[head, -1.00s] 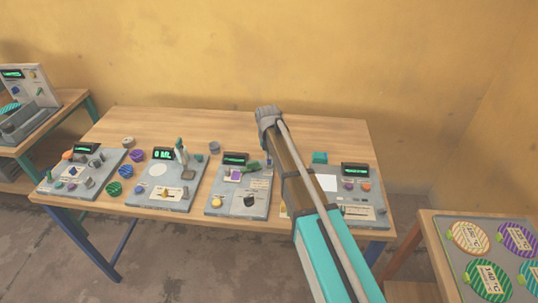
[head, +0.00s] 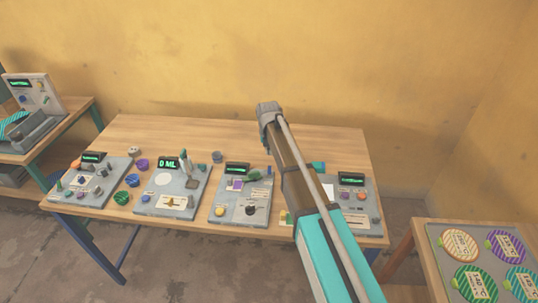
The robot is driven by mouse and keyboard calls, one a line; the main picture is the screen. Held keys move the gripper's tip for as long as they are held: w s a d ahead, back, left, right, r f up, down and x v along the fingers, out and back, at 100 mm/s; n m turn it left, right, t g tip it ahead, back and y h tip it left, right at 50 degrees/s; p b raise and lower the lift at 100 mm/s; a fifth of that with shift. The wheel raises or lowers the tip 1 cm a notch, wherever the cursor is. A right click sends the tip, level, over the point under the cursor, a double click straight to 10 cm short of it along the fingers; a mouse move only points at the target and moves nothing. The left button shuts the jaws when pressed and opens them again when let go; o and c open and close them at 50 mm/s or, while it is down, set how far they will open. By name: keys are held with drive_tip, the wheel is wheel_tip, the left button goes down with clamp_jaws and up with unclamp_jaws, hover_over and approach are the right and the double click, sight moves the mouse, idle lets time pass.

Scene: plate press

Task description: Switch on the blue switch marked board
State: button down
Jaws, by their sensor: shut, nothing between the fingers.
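No switch can be clearly made out as the blue one marked board; the labels are too small to read. Several grey control panels stand on the wooden table: a leftmost panel (head: 117,170), a second panel (head: 199,176) with a display reading 0 ML, a third panel (head: 262,192), and a rightmost panel (head: 366,210) partly hidden by my arm. The leftmost panel carries small knobs and pegs, some bluish. My arm rises from the lower right and crosses in front of the table. My gripper is not visible; only arm links and a grey joint show.
A grey machine (head: 45,122) stands on a side table at the far left. Coloured striped discs (head: 460,243) lie on a tray at the lower right. Loose round pieces, such as a purple one (head: 142,165), lie between the panels. The back strip of the table is clear.

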drive_tip(key=shift+w+r+p, duration=0.85)
drive_tip(key=shift+w+r, duration=0.25)
drive_tip(key=shift+r, duration=0.1)
drive_tip(key=s+d+m, duration=1.1)
drive_tip(key=s+m, duration=0.3)
drive_tip(key=m, duration=0.3)
drive_tip(key=s+d+m+g, duration=0.1)
drive_tip(key=s+d+m, duration=1.1)
drive_tip(key=s+m, duration=0.3)
drive_tip(key=shift+m, duration=1.8)
